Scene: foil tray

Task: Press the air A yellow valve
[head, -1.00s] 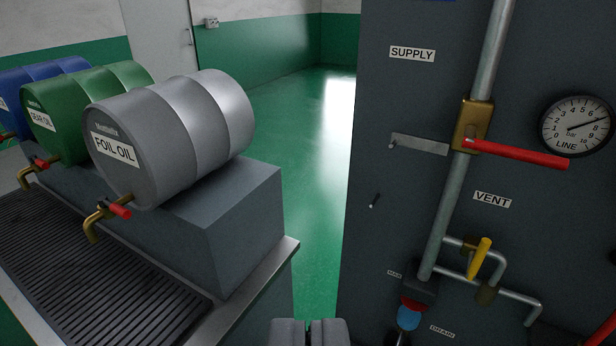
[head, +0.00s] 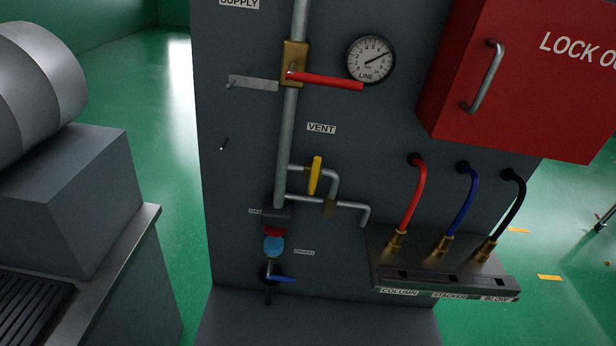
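A yellow valve handle (head: 315,175) sits on a thin grey pipe branch on the dark grey panel (head: 240,200), in the middle of the head view. It stands nearly upright, just below the VENT label (head: 321,128). No "air A" marking is readable. A brass valve body with a long red lever (head: 325,81) is above it on the main vertical pipe, the lever pointing right. A blue bowl (head: 273,244) and a small blue lever (head: 283,280) hang below at the pipe's foot. My gripper is not visible in the head view now.
A red lock-out box (head: 490,110) juts out at the upper right. Red, blue and black hoses (head: 417,195) run to a ledge (head: 400,262) at the lower right. A round gauge (head: 371,60) sits up the panel. A drum (head: 40,90) stands left; green floor lies between.

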